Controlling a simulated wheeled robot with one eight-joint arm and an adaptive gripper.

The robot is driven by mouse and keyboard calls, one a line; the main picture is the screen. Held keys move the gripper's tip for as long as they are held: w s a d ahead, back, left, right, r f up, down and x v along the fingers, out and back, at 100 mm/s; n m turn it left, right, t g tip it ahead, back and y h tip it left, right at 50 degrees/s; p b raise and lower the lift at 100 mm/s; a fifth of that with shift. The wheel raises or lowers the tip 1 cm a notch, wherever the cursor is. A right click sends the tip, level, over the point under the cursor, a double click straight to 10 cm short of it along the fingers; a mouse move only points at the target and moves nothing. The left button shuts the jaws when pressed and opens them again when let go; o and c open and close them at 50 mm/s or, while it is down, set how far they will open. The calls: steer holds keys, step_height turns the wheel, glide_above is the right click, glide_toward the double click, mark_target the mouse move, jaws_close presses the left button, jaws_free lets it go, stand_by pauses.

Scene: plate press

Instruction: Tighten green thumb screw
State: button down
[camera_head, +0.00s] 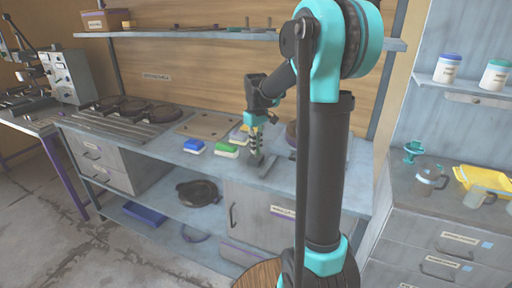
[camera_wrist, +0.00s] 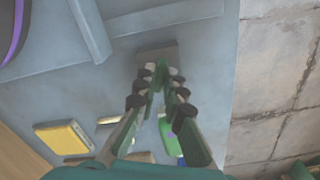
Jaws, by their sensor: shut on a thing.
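My gripper (camera_wrist: 160,88) reaches down over the workbench. In the wrist view its two fingers come together at the tips on a small green part, which appears to be the green thumb screw (camera_wrist: 159,74). The fingers cover much of it. A grey metal block (camera_wrist: 158,52) lies just beyond the fingertips. In the head view my gripper (camera_head: 256,140) is above a grey fixture (camera_head: 262,164) near the bench's front edge, and the screw is too small to make out there.
A blue-topped block (camera_head: 193,146) and a green-topped block (camera_head: 227,150) lie left of my gripper. Dark round plates (camera_head: 160,115) sit further left on the bench (camera_head: 165,150). A shelf (camera_head: 200,34) runs above. A yellow-topped block (camera_wrist: 63,137) shows in the wrist view.

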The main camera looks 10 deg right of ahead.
steer(key=m, duration=2.3)
steer(key=shift+m, duration=0.3)
steer(key=m, duration=0.3)
steer(key=shift+m, duration=2.2)
